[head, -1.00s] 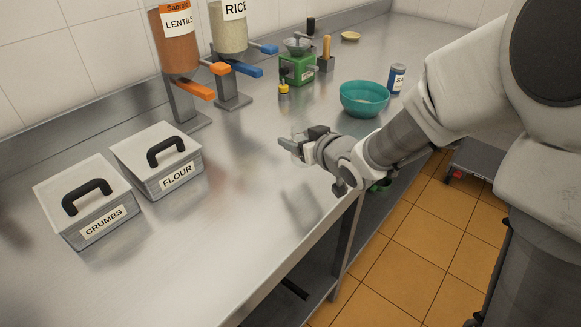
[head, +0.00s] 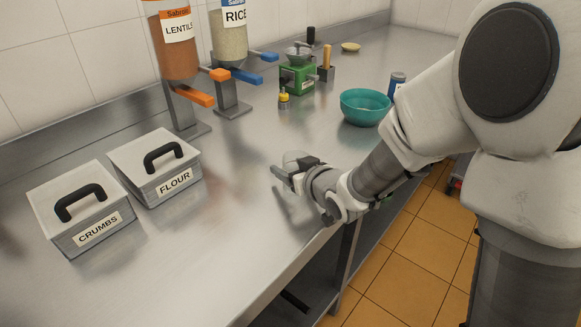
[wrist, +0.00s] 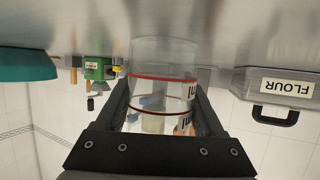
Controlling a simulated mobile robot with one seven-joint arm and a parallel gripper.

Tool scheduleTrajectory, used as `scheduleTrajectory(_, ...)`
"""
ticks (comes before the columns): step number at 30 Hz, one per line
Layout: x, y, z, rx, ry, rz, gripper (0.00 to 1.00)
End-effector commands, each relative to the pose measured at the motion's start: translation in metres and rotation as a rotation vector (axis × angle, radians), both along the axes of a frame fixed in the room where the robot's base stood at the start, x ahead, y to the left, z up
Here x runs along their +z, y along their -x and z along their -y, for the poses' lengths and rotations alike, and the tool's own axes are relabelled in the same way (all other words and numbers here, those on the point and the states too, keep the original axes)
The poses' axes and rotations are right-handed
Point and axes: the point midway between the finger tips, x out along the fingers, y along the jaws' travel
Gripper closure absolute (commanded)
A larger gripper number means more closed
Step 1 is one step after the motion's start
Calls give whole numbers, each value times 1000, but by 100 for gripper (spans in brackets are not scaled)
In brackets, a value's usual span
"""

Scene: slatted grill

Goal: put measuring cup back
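A clear measuring cup (wrist: 163,65) with red lines and dark markings sits between the two fingers of my gripper (wrist: 165,100) in the wrist view, which is upside down. The fingers press on its sides, so my gripper is shut on it. In the head view the cup (head: 296,157) shows faintly at my gripper (head: 288,171), over the front part of the steel counter. Whether the cup's bottom touches the counter I cannot tell.
FLOUR (head: 160,168) and CRUMBS (head: 80,212) bins stand left on the counter (head: 230,215). LENTILS (head: 176,50) and RICE (head: 230,40) dispensers stand behind. A teal bowl (head: 365,108) and green grinder (head: 296,77) are farther back. Counter between bins and gripper is clear.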

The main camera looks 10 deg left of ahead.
Motion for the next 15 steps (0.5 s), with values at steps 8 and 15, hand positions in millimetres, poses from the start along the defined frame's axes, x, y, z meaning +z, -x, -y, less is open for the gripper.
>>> scheduleTrajectory(8, 0, 0, 0, 0, 1, -1, 1)
scheduleTrajectory(15, 3, 0, 0, 0, 1, -1, 1)
